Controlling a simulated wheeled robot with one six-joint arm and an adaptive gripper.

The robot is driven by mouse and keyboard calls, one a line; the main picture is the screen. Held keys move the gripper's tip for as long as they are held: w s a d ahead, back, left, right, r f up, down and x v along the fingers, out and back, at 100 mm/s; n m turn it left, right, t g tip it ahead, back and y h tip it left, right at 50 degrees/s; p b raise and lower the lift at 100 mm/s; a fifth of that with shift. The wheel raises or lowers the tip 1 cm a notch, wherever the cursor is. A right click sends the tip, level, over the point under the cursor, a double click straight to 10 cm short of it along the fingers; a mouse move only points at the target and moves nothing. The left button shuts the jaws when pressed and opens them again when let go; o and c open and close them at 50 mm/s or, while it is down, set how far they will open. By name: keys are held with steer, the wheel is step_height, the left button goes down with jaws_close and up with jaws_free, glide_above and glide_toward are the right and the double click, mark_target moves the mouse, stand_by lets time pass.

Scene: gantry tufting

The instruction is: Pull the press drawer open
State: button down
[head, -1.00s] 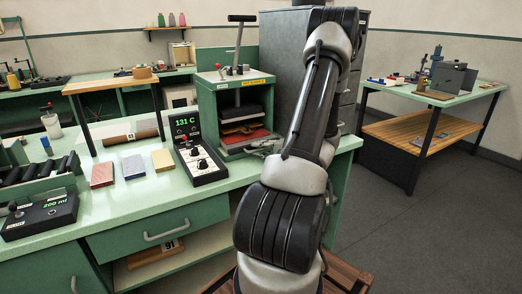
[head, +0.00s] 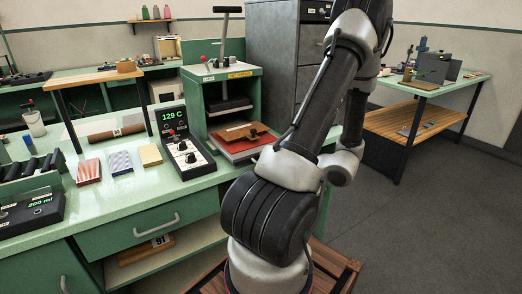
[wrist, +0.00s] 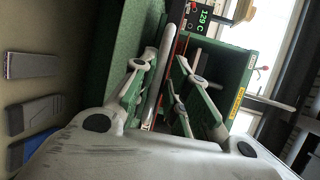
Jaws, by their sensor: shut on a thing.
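The green press (head: 225,82) stands on the green bench in the head view, with its lever upright. Its red drawer (head: 243,152) sticks out of the front of the press, with a brown board lying on it. My gripper (wrist: 165,64) shows in the wrist view with its fingers on either side of a pale grey bar, the drawer handle (wrist: 165,45); it is shut on it. In the head view my arm hides the gripper and the handle.
A control box (head: 185,145) reading 129 C stands left of the press. A grey cabinet (head: 275,60) stands behind the press. A side table (head: 420,125) is at the right, with open floor before it.

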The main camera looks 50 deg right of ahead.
steer(key=shift+s+a+f, duration=0.1)
steer(key=shift+s+a, duration=0.2)
steer(key=shift+s, duration=0.5)
steer(key=shift+s+a+f, duration=0.1)
steer(key=shift+s+a, duration=0.15)
steer(key=shift+s, duration=0.55)
steer(key=shift+s+a+f, duration=0.1)
steer(key=shift+s+a, duration=0.2)
steer(key=shift+s, duration=0.5)
steer(key=c, duration=1.6)
jaws_free()
steer(key=shift+w, duration=0.1)
steer(key=shift+o, duration=0.2)
steer(key=shift+d, duration=0.1)
steer(key=v, duration=1.2)
